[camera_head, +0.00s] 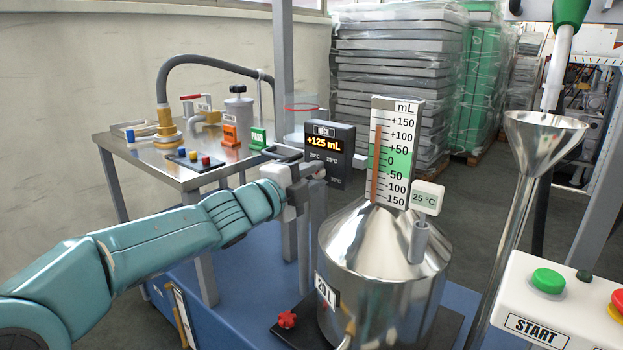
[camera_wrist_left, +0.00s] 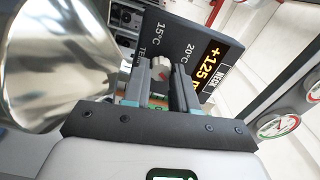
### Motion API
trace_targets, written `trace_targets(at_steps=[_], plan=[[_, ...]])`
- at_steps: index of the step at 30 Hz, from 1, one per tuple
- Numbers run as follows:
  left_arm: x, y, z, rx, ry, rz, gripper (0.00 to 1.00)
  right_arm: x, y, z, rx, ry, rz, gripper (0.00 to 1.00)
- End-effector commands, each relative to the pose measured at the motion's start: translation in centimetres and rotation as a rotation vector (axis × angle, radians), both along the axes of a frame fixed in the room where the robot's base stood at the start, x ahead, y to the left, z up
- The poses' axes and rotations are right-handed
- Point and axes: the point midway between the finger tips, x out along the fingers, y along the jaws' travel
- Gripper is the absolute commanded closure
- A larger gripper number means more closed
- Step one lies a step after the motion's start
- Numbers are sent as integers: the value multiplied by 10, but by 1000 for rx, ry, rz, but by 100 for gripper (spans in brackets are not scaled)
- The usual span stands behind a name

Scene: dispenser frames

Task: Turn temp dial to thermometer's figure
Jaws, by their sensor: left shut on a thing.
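The dark control box (camera_head: 330,143) shows "+125 mL" in orange digits, with 20 °C and 25 °C marks below. In the left wrist view, the box (camera_wrist_left: 180,30) also shows a 15 °C mark. The temp dial (camera_wrist_left: 160,66) is a small pale knob on its face. My left gripper (camera_head: 308,175) is at the lower front of the box, its fingers shut on the dial. The dial's pointer setting cannot be read. The thermometer display (camera_head: 427,197), on the steel vessel, reads 25 °C. My right gripper is not in view.
The steel 20 L vessel (camera_head: 375,270) carries a tall mL scale (camera_head: 403,140) close right of the box. A funnel (camera_head: 545,128) and a START panel (camera_head: 540,310) stand at right. A steel side table (camera_head: 215,178) with fittings is behind my left arm.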

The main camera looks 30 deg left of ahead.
Motion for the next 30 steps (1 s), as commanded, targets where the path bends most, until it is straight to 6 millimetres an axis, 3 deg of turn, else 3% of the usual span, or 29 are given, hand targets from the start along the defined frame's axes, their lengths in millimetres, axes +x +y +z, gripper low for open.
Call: trace_targets(at_steps=[11, 12, 14, 24, 30], plan=[[0, 0, 0, 3, 1, 1, 100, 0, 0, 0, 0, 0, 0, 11], [0, 0, 0, 3, 1, 1, 67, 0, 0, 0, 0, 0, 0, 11], [0, 0, 0, 3, 0, 1, 48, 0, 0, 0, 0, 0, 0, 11], [-3, 1, 1, 3, -1, 1, 48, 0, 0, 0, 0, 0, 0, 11], [-35, 4, 3, 4, -2, 4, 48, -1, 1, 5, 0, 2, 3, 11]])
